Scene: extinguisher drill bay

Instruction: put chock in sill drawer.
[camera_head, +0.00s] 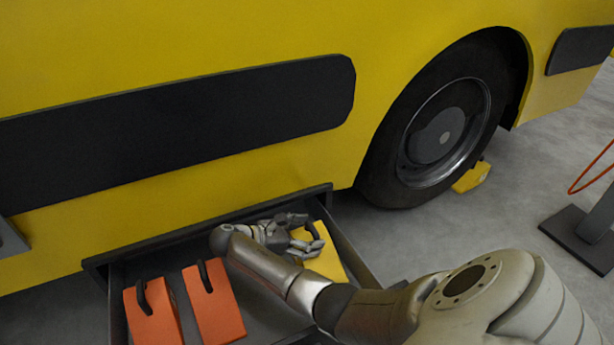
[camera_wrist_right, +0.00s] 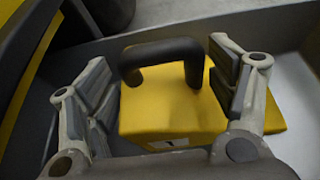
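A yellow chock (camera_head: 327,262) with a black handle is inside the open sill drawer (camera_head: 345,245), at its right end. In the right wrist view the chock (camera_wrist_right: 170,112) rests in the drawer with its handle toward the camera's top. My right gripper (camera_head: 302,238) is over this chock. In the right wrist view its fingers (camera_wrist_right: 165,95) are spread wide on either side of the handle, with clear gaps, so it is open and holds nothing. A second yellow chock (camera_head: 472,178) sits on the floor against the wheel. My left gripper is not in view.
Two orange chocks (camera_head: 153,318) (camera_head: 214,305) with black handles fill the drawer's left part. Bare drawer floor lies between them and the yellow chock, partly hidden by my arm. The yellow vehicle side and wheel (camera_head: 437,135) stand behind. A dark stand base (camera_head: 580,238) is at right.

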